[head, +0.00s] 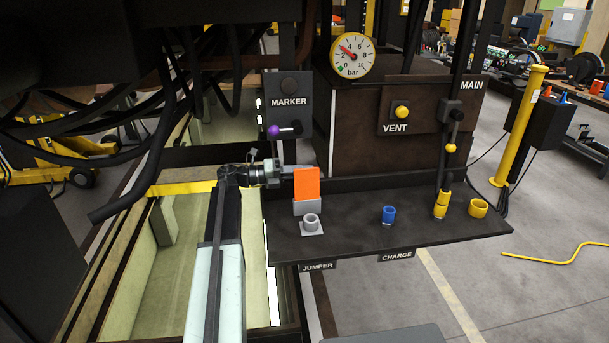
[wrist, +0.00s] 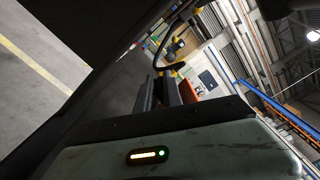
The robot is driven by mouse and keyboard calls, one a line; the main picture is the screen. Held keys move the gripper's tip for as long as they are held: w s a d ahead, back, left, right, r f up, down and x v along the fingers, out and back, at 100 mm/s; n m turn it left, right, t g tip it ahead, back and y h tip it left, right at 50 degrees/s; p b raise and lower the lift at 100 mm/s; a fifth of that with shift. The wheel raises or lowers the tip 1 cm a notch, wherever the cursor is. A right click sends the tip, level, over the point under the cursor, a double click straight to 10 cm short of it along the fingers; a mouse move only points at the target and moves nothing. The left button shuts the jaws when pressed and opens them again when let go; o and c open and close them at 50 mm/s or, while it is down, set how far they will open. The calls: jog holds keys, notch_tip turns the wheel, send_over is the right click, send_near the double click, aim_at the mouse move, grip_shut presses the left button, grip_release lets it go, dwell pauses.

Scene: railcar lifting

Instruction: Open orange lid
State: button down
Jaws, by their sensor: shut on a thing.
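The orange lid (head: 306,184) stands upright on a grey socket housing (head: 307,207) above the JUMPER label, at the left part of the dark shelf. My gripper (head: 291,169) comes in from the left and is shut on the lid near its upper left edge. The fingertips are partly hidden behind the lid. In the wrist view, part of the orange lid (wrist: 187,91) shows at the dark fingers (wrist: 168,90); the exact contact is too small to see.
A grey round socket (head: 311,224), a blue socket (head: 388,214) and a yellow ring (head: 478,208) sit on the shelf (head: 420,231). The MARKER panel (head: 288,95) with a purple-knobbed lever is just above my gripper. Dark hoses hang at the left.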

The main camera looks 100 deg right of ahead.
jog(key=shift+d+f+n, duration=0.25)
jog(key=shift+n, duration=0.15)
jog(key=shift+s, duration=0.1)
jog(key=c, duration=1.5)
grip_release()
jog(key=w, duration=0.7)
jog(key=shift+w+a, duration=0.1)
jog(key=shift+w, duration=0.3)
